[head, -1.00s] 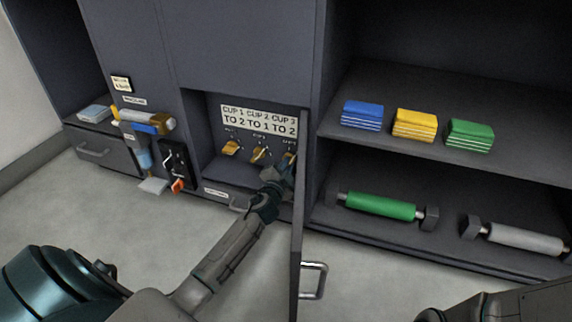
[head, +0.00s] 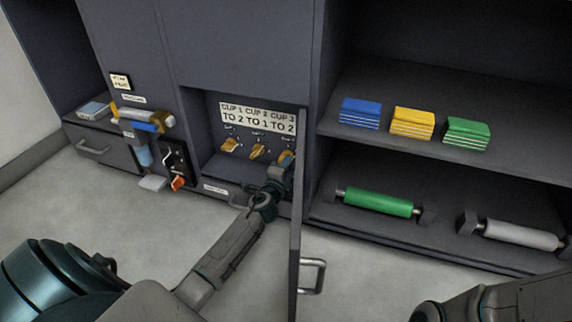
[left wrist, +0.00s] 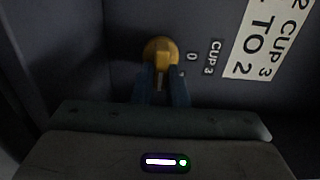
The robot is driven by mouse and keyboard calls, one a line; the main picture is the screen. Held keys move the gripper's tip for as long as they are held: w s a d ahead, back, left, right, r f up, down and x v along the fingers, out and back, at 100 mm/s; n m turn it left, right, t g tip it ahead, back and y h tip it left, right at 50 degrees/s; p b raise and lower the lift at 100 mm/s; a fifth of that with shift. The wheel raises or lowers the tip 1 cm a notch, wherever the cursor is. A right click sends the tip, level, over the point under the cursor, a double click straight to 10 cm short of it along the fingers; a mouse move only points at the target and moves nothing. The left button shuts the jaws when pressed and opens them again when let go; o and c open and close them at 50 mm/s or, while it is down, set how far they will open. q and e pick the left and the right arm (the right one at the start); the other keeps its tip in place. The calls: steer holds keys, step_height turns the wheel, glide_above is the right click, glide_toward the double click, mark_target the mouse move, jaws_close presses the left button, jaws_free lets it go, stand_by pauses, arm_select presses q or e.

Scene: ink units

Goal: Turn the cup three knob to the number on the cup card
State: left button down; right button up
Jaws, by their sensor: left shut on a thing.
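The cup three knob (head: 284,156) is yellow and sits at the right of a row of three in the recess. In the left wrist view the knob (left wrist: 160,51) is beside a "0" mark and the label "CUP 3". My left gripper (head: 282,170) is shut on this knob, its two blue fingers (left wrist: 163,84) on either side of the knob's handle. The cup card (head: 258,117) above reads "CUP 1 TO 2, CUP 2 TO 1, CUP 3 TO 2"; part of it shows in the left wrist view (left wrist: 262,40). My right gripper is out of view.
The cup one knob (head: 230,145) and cup two knob (head: 257,151) are to the left. An open door (head: 298,220) stands edge-on just right of my left gripper. Shelves at right hold coloured blocks (head: 412,123) and rollers (head: 378,202).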

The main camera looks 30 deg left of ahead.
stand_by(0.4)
arm_select(q)
steer(key=c, duration=1.4)
jaws_free()
steer(key=shift+c, duration=0.2)
steer(key=shift+s, duration=0.1)
steer(key=p+v, duration=0.1)
steer(key=v, duration=0.9)
steer(key=shift+s, duration=0.25)
steer(key=shift+d, duration=0.15)
